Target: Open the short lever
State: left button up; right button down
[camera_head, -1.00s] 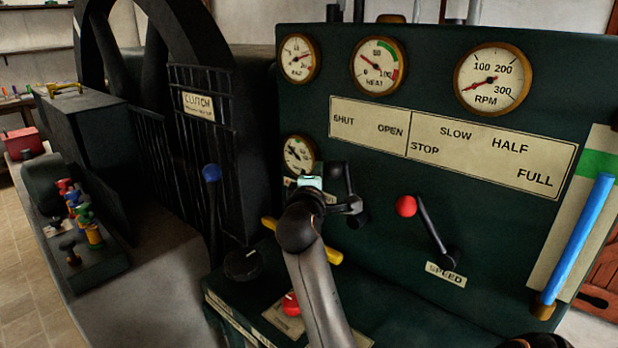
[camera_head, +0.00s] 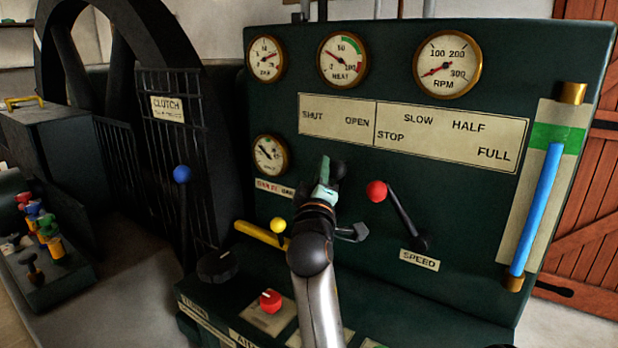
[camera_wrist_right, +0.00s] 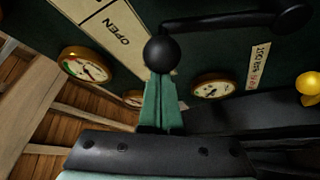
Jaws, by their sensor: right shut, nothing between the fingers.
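The short lever is black with a black ball knob (camera_head: 339,169). It stands on the dark green panel under the SHUT and OPEN plate (camera_head: 336,122). In the right wrist view the knob (camera_wrist_right: 160,54) is close up, with its arm running to a pivot at the upper right. My right gripper (camera_head: 324,169) is shut and empty, its green fingertips just left of the knob in the head view. In the wrist view the fingertips (camera_wrist_right: 158,82) are right at the knob and seem to touch it. My left gripper is not in view.
A red-knobbed speed lever (camera_head: 376,191) is close on the right. A yellow knob (camera_head: 278,225) and yellow bar (camera_head: 262,236) are at the lower left of my gripper. A red knob (camera_head: 270,300) and black dial (camera_head: 217,266) are below. A blue-knobbed clutch lever (camera_head: 182,174) is further left.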

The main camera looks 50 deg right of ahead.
jog(key=shift+s+d+f+m+g+h+b, duration=0.1)
jog(key=shift+s+f+m+g+h+b, duration=0.1)
jog(key=shift+s+m+b, duration=0.25)
jog(key=shift+s+f+m+g+h+b, duration=0.1)
jog(key=shift+s+f+m+b, duration=0.15)
jog(key=shift+s+m, duration=0.2)
jog(key=shift+s, duration=0.25)
jog(key=shift+r+m+b, duration=0.1)
jog(key=shift+m+b, duration=0.2)
jog(key=shift+s, duration=0.1)
